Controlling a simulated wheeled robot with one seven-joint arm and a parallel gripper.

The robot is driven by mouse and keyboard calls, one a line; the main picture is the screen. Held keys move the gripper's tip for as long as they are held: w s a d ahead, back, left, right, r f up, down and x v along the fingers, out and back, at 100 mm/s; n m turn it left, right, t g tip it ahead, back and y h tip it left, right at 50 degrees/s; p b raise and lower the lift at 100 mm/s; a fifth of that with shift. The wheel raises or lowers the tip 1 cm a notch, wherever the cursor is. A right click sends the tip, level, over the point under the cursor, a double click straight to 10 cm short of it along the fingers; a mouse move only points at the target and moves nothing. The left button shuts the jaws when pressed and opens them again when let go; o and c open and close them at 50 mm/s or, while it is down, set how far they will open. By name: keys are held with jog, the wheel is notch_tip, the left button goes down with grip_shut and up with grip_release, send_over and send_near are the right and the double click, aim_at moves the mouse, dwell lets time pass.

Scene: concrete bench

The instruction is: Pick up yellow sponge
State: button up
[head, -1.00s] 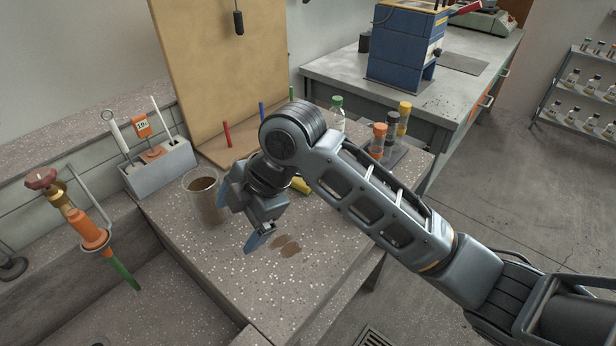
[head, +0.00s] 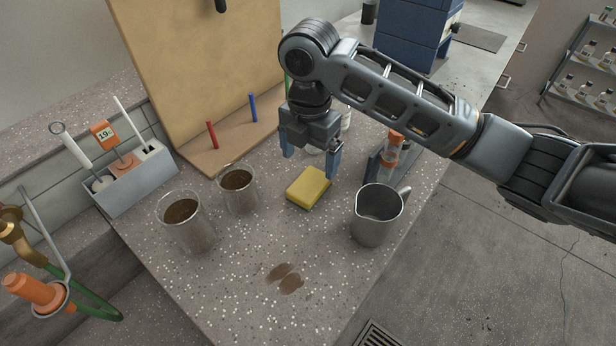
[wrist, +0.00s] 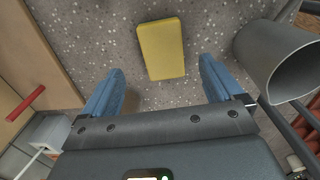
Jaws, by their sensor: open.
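The yellow sponge (head: 308,188) lies flat on the speckled bench (head: 240,275), between a glass beaker and a metal jug. My gripper (head: 311,166) is open and empty, pointing down, above and slightly behind the sponge in the head view. In the wrist view the sponge (wrist: 161,49) is fully visible, ahead of the blue fingertips (wrist: 160,78) and roughly centred between them. The fingers do not touch it.
A metal jug (head: 376,218) stands close to the right of the sponge. Two beakers of brown contents, one nearer the sponge (head: 238,192) and one farther left (head: 188,228), stand on the left. Brown stains (head: 285,278) mark the bench in front. A wooden board (head: 205,75) rises behind.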

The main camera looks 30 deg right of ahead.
aim_at(312, 180)
jog(key=f, duration=0.6)
jog(key=shift+d+f+p, duration=0.35)
jog(key=shift+p, duration=0.05)
jog(key=shift+c, duration=0.2)
jog(key=c, duration=1.1)
jog(key=shift+r, duration=0.1)
notch_tip(312, 180, up, 10)
jog(key=shift+b, duration=0.3)
